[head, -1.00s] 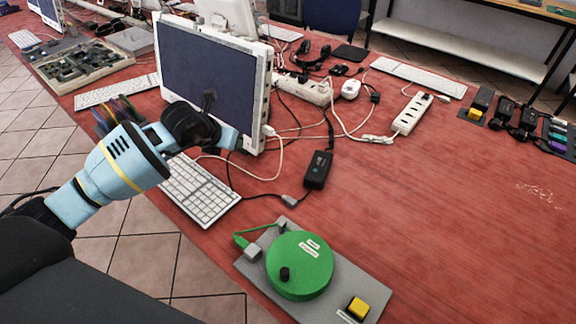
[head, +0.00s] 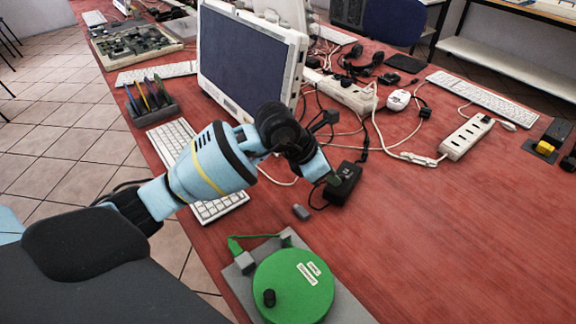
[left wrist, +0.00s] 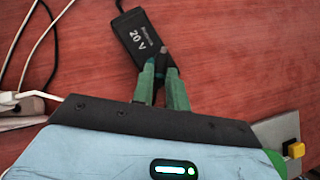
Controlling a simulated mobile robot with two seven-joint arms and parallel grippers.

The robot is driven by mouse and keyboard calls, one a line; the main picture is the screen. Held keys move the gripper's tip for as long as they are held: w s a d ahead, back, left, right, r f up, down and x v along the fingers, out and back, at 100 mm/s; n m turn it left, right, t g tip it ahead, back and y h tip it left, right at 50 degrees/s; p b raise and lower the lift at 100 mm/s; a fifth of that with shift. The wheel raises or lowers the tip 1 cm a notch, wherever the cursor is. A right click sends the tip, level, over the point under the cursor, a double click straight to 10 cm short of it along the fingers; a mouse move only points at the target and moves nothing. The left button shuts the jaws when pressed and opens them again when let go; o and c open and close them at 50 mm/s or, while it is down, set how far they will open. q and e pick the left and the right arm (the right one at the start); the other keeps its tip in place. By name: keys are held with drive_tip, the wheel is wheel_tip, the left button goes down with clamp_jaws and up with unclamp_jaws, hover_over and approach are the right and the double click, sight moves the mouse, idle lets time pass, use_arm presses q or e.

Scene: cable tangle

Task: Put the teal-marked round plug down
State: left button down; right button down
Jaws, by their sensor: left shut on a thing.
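My left gripper (head: 328,178) reaches in from the left over the table, close to the black power brick (head: 343,186). In the left wrist view its two green fingers (left wrist: 161,78) are shut on a small dark piece with a teal tint, the teal-marked round plug (left wrist: 161,63). The fingers hide most of the plug, and its shape is hard to tell. The power brick, printed "20 V" (left wrist: 138,38), lies just beyond the fingertips. I cannot tell whether the plug touches the brick or the table. My right gripper is not in view.
A green reel (head: 293,286) on a grey plate is in front. A white monitor (head: 250,60), keyboard (head: 217,207) and pen holder (head: 152,108) stand at left. A white power strip (head: 466,138) and loose cables lie behind. The red table at right (head: 470,240) is clear.

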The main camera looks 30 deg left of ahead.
use_arm(q)
hover_over(284, 173)
drive_tip(key=shift+s+d+f, duration=0.1)
drive_tip(key=shift+d+f, duration=0.35)
drive_tip(key=shift+f, duration=0.15)
drive_tip(key=f, duration=0.1)
drive_tip(key=a+f, duration=0.1)
drive_tip(key=shift+f, duration=0.8)
drive_tip(key=shift+f, duration=0.15)
drive_tip(key=c, duration=1.4)
unclamp_jaws()
drive_tip(key=shift+r+p, duration=0.3)
drive_tip(key=v, duration=1.1)
drive_tip(key=shift+s+a+r, duration=0.2)
drive_tip(key=shift+s+r, duration=0.05)
drive_tip(key=shift+s, duration=0.05)
